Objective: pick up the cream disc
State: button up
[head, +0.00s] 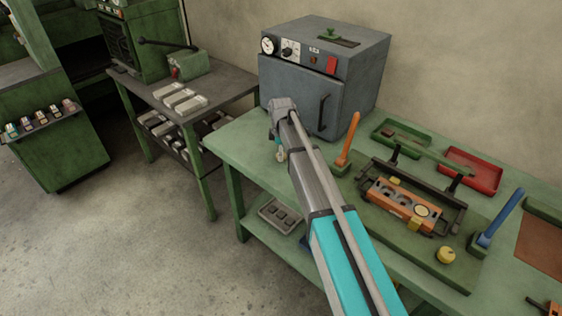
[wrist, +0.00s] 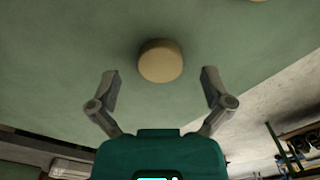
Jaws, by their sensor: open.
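The cream disc (wrist: 160,61) shows in the wrist view, round and thick, against the green tabletop. My gripper (wrist: 160,73) is open, with one finger to the left and one to the right of the disc's lower edge in the picture. Neither finger touches it. The gap in depth between fingers and disc is hard to judge. In the head view my arm reaches to the left end of the green table (head: 237,146), in front of the grey oven. There my arm hides most of the gripper, and I cannot make out this disc.
The grey oven (head: 325,75) stands close behind my wrist. To the right are an upright orange handle (head: 348,138), an orange fixture (head: 402,204) with a pale round face, a yellow knob (head: 446,256), a blue handle (head: 500,218) and a red tray (head: 470,170).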

jog(key=shift+f+b, duration=0.3)
jog(key=shift+f, duration=0.2)
jog(key=c, duration=1.1)
